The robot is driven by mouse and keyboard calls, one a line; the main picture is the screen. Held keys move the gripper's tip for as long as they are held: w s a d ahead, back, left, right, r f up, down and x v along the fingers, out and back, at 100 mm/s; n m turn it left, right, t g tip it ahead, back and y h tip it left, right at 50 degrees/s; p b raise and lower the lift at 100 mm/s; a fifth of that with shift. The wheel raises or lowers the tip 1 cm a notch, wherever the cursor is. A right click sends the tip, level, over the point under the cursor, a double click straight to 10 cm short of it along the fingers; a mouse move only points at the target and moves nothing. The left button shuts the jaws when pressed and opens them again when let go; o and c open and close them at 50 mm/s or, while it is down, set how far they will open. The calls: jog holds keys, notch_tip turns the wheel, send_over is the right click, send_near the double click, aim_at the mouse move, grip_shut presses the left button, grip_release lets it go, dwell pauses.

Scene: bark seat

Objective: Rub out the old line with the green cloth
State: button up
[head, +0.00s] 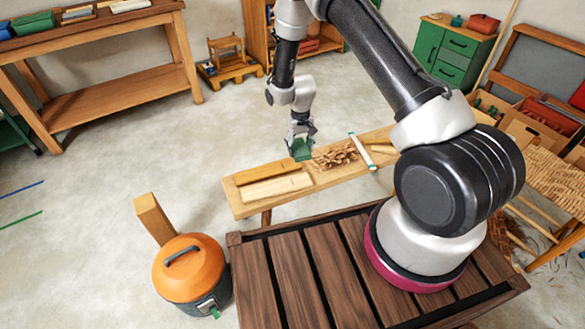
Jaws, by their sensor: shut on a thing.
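My gripper (300,133) points down over the long wooden bench (327,182) and is shut on the green cloth (301,150). The cloth hangs bunched below the fingers. It is just left of a heap of brown strips and just behind two pale boards, at their right end. I cannot tell whether it touches the bench top. The front board (277,189) is paler than the back board (258,172). Both lie flat at the bench's left end. I cannot make out the old line for certain at this size.
Brown bark-like strips (336,156) lie right of the cloth. A white bar with green ends (361,151) lies across the bench. An orange-lidded drum (190,266) stands front left. A wooden workbench (118,98) stands back left.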

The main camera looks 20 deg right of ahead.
send_over(294, 186)
notch_tip(294, 186, down, 11)
jog(key=shift+w+f, duration=0.15)
jog(key=shift+f, duration=1.35)
jog(key=shift+w+f, duration=0.1)
jog(key=shift+f, duration=1.4)
jog(key=shift+f, duration=0.6)
jog(key=shift+w, duration=0.1)
jog(key=shift+w+a+r, duration=0.1)
jog(key=shift+w, duration=1.3)
jog(key=shift+s+f, duration=0.2)
jog(key=shift+s, duration=1.4)
